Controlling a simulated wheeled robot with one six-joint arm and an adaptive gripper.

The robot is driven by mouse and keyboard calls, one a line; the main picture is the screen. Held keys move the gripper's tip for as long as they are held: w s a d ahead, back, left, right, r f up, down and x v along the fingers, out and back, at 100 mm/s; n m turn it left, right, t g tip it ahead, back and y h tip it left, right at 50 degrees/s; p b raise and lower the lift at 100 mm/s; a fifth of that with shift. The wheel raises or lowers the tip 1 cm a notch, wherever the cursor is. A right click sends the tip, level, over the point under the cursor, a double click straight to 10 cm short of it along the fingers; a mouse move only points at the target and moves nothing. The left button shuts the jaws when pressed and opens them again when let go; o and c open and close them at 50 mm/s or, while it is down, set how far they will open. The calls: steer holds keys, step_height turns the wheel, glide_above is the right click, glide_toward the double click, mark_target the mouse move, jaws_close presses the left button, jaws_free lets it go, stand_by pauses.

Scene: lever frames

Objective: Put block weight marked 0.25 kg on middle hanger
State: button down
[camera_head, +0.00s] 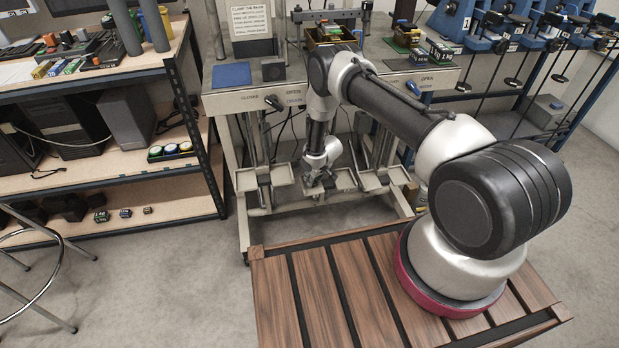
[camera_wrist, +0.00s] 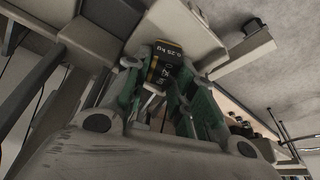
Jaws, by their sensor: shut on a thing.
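My gripper (camera_head: 316,180) points down in the head view, low under the front of the grey bench frame. In the wrist view, the gripper (camera_wrist: 166,78) has its fingers closed around a dark block weight (camera_wrist: 168,50) with yellow edges. The block's label reads 0.25 kg, upside down. A pale hanger plate (camera_wrist: 190,22) lies just beyond the block; I cannot tell if they touch. In the head view, hanger trays stand left (camera_head: 283,172) and right (camera_head: 371,180) of the gripper. The middle hanger (camera_head: 342,179) is partly hidden by my gripper and wrist.
The bench top (camera_head: 240,101) carries a blue pad (camera_head: 231,74) and levers. A wooden shelf (camera_head: 170,170) with small weights stands left. Blue-framed apparatus (camera_head: 475,40) stands right. Another tray (camera_wrist: 247,50) is close at the right in the wrist view. Open floor lies front left.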

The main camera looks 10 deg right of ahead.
steer(key=c, duration=1.2)
jaws_free()
steer(key=shift+f, duration=0.1)
steer(key=shift+r, duration=0.35)
steer(key=v, duration=1.1)
steer(key=shift+s+d+r, duration=0.2)
steer(key=shift+s+r, duration=0.1)
